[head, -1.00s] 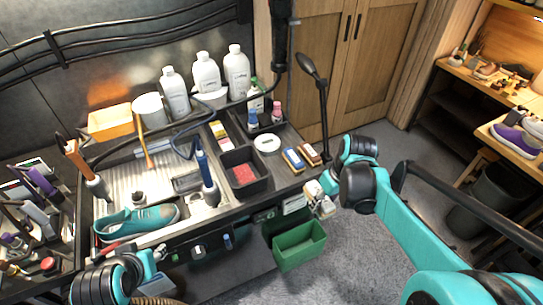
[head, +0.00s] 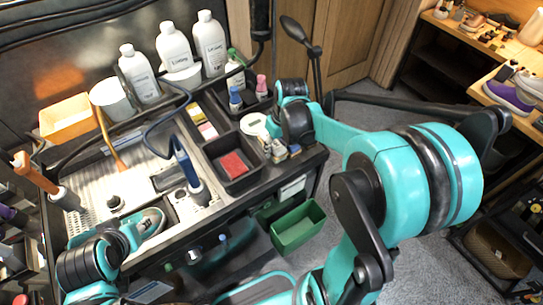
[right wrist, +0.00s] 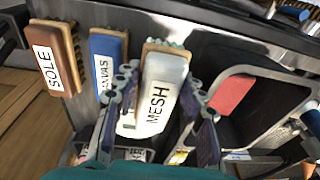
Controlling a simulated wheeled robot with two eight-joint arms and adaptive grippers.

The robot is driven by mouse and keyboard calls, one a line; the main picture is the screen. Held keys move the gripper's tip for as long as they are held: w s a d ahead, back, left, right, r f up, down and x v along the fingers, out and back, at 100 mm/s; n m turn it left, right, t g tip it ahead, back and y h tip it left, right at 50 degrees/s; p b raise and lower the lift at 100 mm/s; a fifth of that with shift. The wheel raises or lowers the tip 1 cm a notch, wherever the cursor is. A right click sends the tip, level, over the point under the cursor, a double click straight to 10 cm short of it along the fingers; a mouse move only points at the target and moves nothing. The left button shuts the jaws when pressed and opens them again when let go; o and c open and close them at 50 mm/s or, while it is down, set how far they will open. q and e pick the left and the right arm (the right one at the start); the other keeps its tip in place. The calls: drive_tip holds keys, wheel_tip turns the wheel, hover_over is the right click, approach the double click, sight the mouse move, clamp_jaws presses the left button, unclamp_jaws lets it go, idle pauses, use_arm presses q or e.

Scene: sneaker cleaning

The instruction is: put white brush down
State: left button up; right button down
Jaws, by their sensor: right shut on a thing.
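The white brush (right wrist: 165,68), labelled MESH, is between the two fingers of my right gripper (right wrist: 160,85) in the right wrist view. The gripper is shut on it. A blue brush (right wrist: 108,48) and a brown SOLE brush (right wrist: 50,55) lie beside it to the left. In the head view my right gripper (head: 282,152) is small and partly hidden by my arm, at the right end of the bench.
A black bin with a red block (head: 233,164) stands left of the brushes. A green bin (head: 298,230) is below the bench edge. White bottles (head: 175,46) stand at the back.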

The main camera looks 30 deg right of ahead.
drive_tip(key=shift+w+a+f, duration=0.35)
drive_tip(key=shift+w+f, duration=0.15)
drive_tip(key=shift+w, duration=0.2)
wheel_tip(320, 180, down, 4)
drive_tip(key=shift+f+b, duration=0.1)
drive_tip(key=shift+b, duration=0.9)
drive_tip(key=c, duration=1.2)
unclamp_jaws()
